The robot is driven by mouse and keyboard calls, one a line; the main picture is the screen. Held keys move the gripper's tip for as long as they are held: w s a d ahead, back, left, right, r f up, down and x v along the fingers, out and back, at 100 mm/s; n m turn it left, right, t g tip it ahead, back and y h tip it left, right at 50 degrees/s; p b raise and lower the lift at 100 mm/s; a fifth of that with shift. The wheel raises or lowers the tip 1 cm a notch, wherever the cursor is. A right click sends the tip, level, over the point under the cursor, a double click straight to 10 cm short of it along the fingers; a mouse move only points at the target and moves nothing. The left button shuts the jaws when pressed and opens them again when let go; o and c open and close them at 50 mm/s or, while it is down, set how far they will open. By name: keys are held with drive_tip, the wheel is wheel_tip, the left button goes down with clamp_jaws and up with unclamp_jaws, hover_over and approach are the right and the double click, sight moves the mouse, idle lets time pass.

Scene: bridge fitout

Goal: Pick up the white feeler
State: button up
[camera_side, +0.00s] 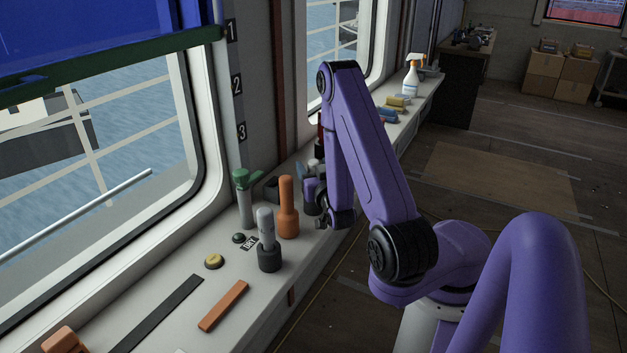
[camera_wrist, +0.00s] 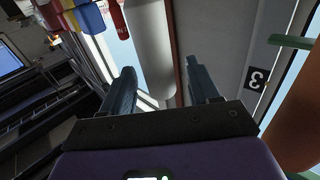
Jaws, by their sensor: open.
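A pale white cylinder (camera_wrist: 151,45), the only thing I can take for the white feeler, shows in the wrist view. It lies beyond my gripper (camera_wrist: 161,82), in line with the gap between the two dark fingers. The fingers are apart with nothing held between them, and I cannot tell how far away the cylinder is. In the side view my arm and the objects by the window hide most of the gripper, and I cannot clearly pick out the feeler there.
An orange bottle-shaped object (camera_side: 287,212) stands on the sill, close to the gripper. A grey cylinder on a black base (camera_side: 266,226) and a green-topped post (camera_side: 244,198) stand nearby. A spray bottle (camera_side: 411,78) stands at the far end. The floor right of the sill is open.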

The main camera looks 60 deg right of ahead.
drive_tip(key=shift+x, duration=1.15)
drive_tip(key=c, duration=1.1)
drive_tip(key=shift+r, duration=0.1)
drive_tip(key=shift+r, duration=4.9)
